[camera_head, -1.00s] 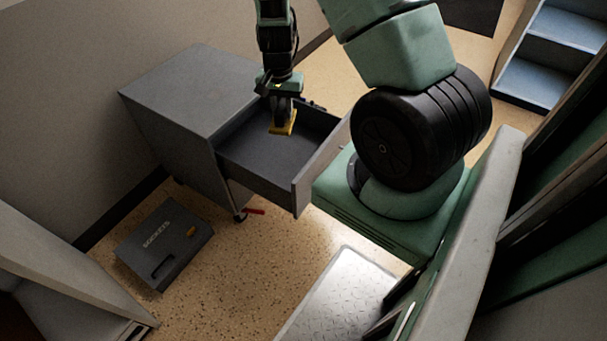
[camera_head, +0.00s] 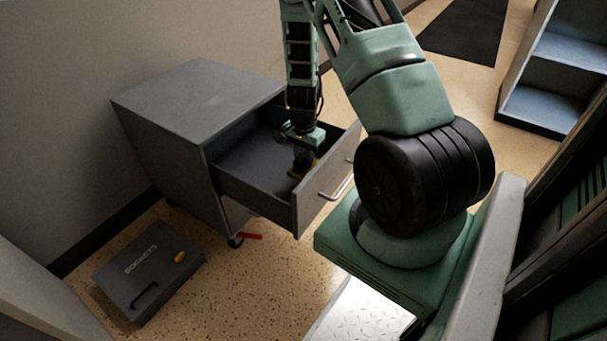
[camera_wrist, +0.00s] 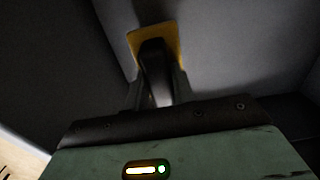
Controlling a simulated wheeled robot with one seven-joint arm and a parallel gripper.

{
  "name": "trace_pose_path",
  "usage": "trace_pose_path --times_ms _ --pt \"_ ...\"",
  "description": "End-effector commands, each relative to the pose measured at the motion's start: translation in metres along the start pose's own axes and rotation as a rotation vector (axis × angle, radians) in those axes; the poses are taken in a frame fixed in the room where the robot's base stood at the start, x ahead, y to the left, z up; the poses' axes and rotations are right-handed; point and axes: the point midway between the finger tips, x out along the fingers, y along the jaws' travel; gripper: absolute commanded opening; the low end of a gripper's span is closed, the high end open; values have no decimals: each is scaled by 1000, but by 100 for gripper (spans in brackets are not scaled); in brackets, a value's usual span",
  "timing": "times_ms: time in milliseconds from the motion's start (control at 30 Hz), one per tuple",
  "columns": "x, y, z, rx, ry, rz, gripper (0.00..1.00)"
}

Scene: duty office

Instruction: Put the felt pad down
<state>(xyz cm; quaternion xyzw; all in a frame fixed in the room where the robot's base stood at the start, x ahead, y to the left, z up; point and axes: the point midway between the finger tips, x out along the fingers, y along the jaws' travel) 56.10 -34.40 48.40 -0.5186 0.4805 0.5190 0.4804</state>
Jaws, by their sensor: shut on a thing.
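The felt pad (camera_head: 295,173) is a yellow piece at the tips of my gripper (camera_head: 303,163), low inside the open drawer (camera_head: 245,168) of the grey cabinet. In the wrist view the yellow pad (camera_wrist: 172,34) shows behind the dark fingers of my gripper (camera_wrist: 158,70), which are shut on it. Grey drawer surfaces lie around it there. Most of the pad is hidden by the fingers in the head view. Whether the pad touches the drawer floor I cannot tell.
The grey cabinet (camera_head: 200,100) stands against the wall with its drawer pulled out; the drawer front (camera_head: 322,190) has a bar handle. The cabinet top is clear. A dark case (camera_head: 150,270) with a yellow latch lies on the floor. Blue-grey shelves (camera_head: 570,75) stand at the right.

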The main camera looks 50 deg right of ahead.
Motion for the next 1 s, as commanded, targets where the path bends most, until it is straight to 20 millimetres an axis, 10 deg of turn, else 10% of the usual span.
trace_pose_path --times_ms 367,767,800,833,1000 --pt "48 0 0 0 -1 1 0" --pt "52 0 0 -1 1 0 0" --pt "51 0 0 -1 1 -1 33" --pt "50 0 0 -1 1 -1 42" --pt "50 0 0 -1 1 0 47"
